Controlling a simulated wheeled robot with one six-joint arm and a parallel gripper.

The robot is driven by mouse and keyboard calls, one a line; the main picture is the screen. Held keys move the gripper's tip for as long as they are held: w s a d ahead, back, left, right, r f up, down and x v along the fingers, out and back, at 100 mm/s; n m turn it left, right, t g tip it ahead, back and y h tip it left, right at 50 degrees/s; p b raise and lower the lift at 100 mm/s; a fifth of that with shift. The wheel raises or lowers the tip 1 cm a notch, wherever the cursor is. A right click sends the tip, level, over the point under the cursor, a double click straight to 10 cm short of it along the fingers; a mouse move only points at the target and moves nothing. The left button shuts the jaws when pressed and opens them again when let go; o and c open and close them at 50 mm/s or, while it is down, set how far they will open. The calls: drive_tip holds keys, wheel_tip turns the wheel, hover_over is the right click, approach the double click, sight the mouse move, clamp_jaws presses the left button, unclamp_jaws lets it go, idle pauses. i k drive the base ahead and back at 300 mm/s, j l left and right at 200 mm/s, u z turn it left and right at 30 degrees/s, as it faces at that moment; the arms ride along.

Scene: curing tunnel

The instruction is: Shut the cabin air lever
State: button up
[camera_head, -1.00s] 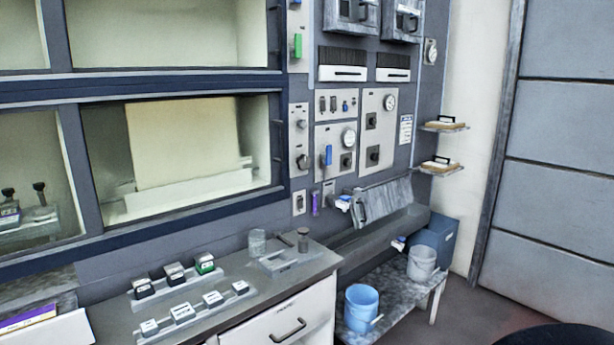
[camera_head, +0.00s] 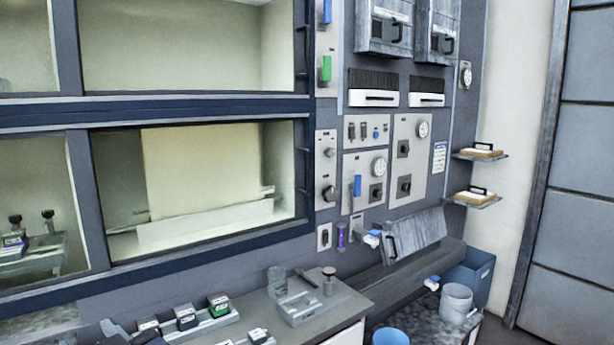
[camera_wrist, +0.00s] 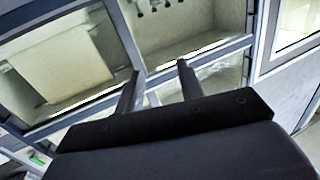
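Several levers show on the wall panels in the head view: a green lever (camera_head: 326,69), a blue lever (camera_head: 327,12) above it at the top edge, and another blue lever (camera_head: 357,185) beside a gauge. A small purple piece (camera_head: 341,235) sits lower down. The labels are too small to read, so I cannot tell which is the cabin air lever. My gripper (camera_wrist: 157,84) shows in the wrist view with two dark fingers apart and nothing between them. It faces the glazed cabinet windows, away from the levers. A small green spot (camera_wrist: 38,158) shows at lower left there.
A grey counter (camera_head: 345,305) with small blocks and a glass jar (camera_head: 277,281) stands below the panels. A sloped metal chute (camera_head: 420,230), a blue bucket (camera_head: 390,337) and a grey bucket (camera_head: 456,303) are at right. Two small shelves (camera_head: 472,200) stick out from the wall.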

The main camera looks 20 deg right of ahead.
sight(357, 192)
drive_tip(key=i+l+z, duration=0.3)
drive_tip(key=i+l, duration=0.3)
drive_tip(key=l, duration=0.2)
drive_tip(key=i+l+z, duration=0.3)
drive_tip(key=i+l, duration=1.05)
drive_tip(key=i, duration=0.2)
